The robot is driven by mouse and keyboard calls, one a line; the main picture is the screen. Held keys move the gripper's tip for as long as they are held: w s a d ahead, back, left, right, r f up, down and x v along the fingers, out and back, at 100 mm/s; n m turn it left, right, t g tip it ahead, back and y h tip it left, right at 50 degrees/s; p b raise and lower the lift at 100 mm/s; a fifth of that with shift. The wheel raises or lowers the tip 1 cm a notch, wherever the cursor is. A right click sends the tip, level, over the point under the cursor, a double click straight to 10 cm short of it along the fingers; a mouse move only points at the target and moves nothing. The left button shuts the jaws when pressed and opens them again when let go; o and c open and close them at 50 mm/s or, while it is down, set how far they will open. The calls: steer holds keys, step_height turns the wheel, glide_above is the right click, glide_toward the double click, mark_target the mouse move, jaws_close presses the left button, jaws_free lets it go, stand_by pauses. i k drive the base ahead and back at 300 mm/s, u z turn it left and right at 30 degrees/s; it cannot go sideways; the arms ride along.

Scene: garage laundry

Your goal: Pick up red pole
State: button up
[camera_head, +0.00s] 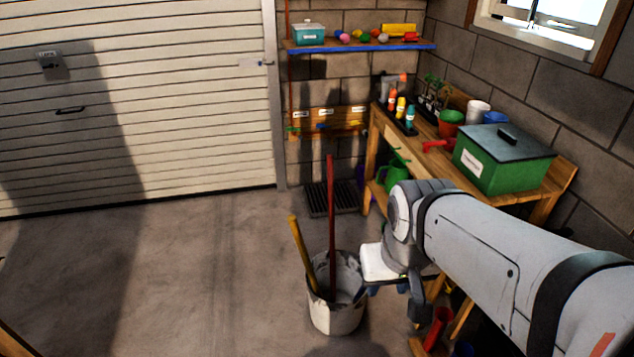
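The red pole (331,215) stands nearly upright in a whitish bucket (336,318) on the concrete floor. Its upper part is bare and rises well above the rim; its lower end is hidden inside the bucket. A shorter yellow pole (301,252) leans to the left in the same bucket. My gripper (364,290) is at the bucket's right side, to the right of the red pole and apart from it in the picture. My own arm and wrist hide much of it, so I cannot see whether the fingers are open.
A wooden workbench (432,146) with a green box (503,160) and pots stands along the right wall. A green watering can (393,175) is below it. A dark floor grate (335,198) lies behind the bucket. The floor to the left, before the garage door (140,100), is clear.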

mark_target(330, 176)
steer(key=z, duration=0.1)
steer(key=i, duration=1)
steer(key=z, duration=1.35)
steer(key=k, duration=1.5)
steer(key=u, duration=0.5)
steer(key=i, duration=1.05)
steer(key=u, duration=0.05)
